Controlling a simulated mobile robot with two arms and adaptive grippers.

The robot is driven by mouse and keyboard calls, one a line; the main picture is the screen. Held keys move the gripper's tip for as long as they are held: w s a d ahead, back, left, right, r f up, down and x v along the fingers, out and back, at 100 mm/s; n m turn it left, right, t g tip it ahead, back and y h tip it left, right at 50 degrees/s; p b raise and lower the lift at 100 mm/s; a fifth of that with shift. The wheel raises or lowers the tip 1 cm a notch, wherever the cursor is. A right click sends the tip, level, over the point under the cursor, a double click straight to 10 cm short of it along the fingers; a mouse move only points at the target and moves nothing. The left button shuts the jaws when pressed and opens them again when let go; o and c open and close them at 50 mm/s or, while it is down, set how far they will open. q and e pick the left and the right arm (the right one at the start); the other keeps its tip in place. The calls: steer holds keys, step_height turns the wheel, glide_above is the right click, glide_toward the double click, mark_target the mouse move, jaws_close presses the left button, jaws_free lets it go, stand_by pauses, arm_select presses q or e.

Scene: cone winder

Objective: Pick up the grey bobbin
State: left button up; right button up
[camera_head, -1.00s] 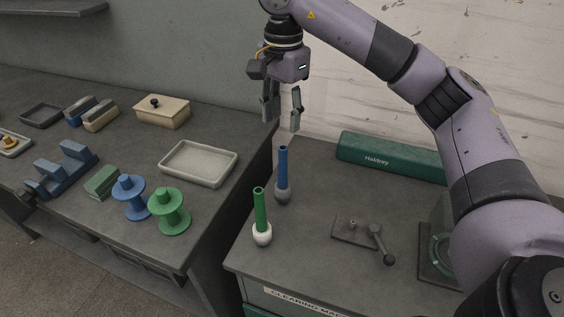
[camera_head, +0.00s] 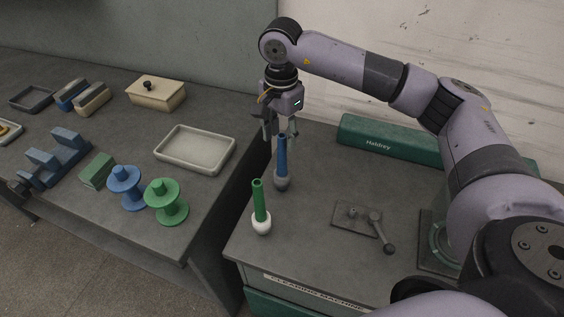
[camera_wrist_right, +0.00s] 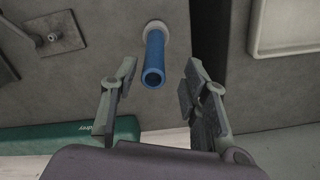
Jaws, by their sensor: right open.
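The grey bobbin (camera_head: 282,183) is a blue tube with a rounded grey winding at its foot, standing upright on the right-hand cabinet top. Its blue tube also shows in the right wrist view (camera_wrist_right: 153,62), with the pale winding above it in the picture. My right gripper (camera_head: 280,141) points down at the top of the tube, open and empty. In the wrist view its fingers (camera_wrist_right: 161,66) stand apart on either side of the tube's top, with gaps visible. My left gripper is not in view.
A green tube with a white winding (camera_head: 261,222) stands close in front. A green box (camera_head: 385,143) lies behind and a lever plate (camera_head: 357,219) to the right. The left bench holds a tray (camera_head: 168,157), a blue spool (camera_head: 125,188) and a green spool (camera_head: 166,205).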

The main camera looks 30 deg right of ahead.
mark_target(282, 153)
steer(key=shift+s+f, duration=0.15)
steer(key=shift+f, duration=0.1)
steer(key=f+p, duration=0.1)
steer(key=f, duration=0.1)
steer(key=f+p, duration=0.1)
steer(key=shift+s+a+f, duration=0.1)
steer(key=shift+s+f, duration=0.25)
steer(key=shift+f, duration=0.5)
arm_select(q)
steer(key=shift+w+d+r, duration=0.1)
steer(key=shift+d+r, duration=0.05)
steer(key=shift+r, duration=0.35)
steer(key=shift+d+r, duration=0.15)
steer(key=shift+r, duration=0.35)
arm_select(e)
steer(key=shift+c, duration=0.6)
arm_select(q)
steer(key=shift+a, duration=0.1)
arm_select(e)
jaws_close()
